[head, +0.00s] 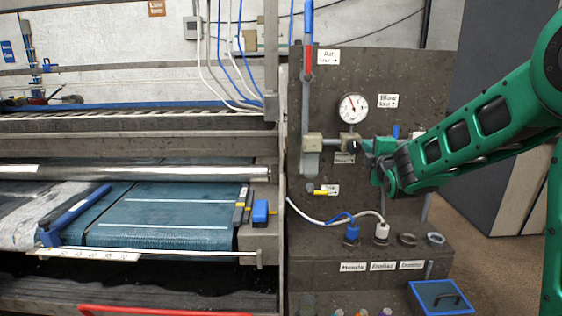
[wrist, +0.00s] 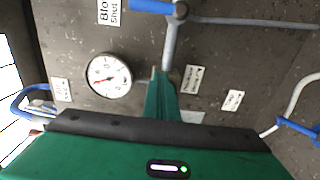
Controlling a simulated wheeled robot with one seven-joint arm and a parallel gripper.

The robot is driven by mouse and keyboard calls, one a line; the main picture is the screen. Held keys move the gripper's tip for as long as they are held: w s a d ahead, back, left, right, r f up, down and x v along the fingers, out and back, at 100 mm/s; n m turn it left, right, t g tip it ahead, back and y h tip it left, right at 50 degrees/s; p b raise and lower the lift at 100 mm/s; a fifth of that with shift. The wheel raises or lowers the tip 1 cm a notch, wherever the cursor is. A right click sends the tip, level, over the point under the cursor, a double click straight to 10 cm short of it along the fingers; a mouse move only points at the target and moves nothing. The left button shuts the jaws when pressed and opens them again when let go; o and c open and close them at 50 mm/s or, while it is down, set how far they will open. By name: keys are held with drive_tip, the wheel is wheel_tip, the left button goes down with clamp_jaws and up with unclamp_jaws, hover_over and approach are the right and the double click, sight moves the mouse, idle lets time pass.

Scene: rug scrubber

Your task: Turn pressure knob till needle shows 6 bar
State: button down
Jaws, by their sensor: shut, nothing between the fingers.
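The pressure gauge (head: 353,108) is a round white dial with a red needle on the dark panel. In the head view its needle points up and to the left; the scale is too small to read. It also shows in the wrist view (wrist: 108,76), left of my fingers. The black knob (head: 353,147) sits just below the gauge. My green gripper (head: 368,146) is at the right of the knob, fingertips close to it; I cannot tell whether they touch. In the wrist view the fingers (wrist: 160,77) are together with nothing between them, and the knob is not clearly visible.
A vertical pipe with a red and blue lever (head: 308,60) stands left of the gauge. Below are hose couplings (head: 381,232) on a ledge and a blue box (head: 440,297). The belt machine (head: 160,215) fills the left side.

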drive_tip(key=shift+a+f, duration=0.1)
drive_tip(key=shift+f, duration=1.05)
drive_tip(key=s+d, duration=0.1)
drive_tip(key=s, duration=0.5)
idle(0.7)
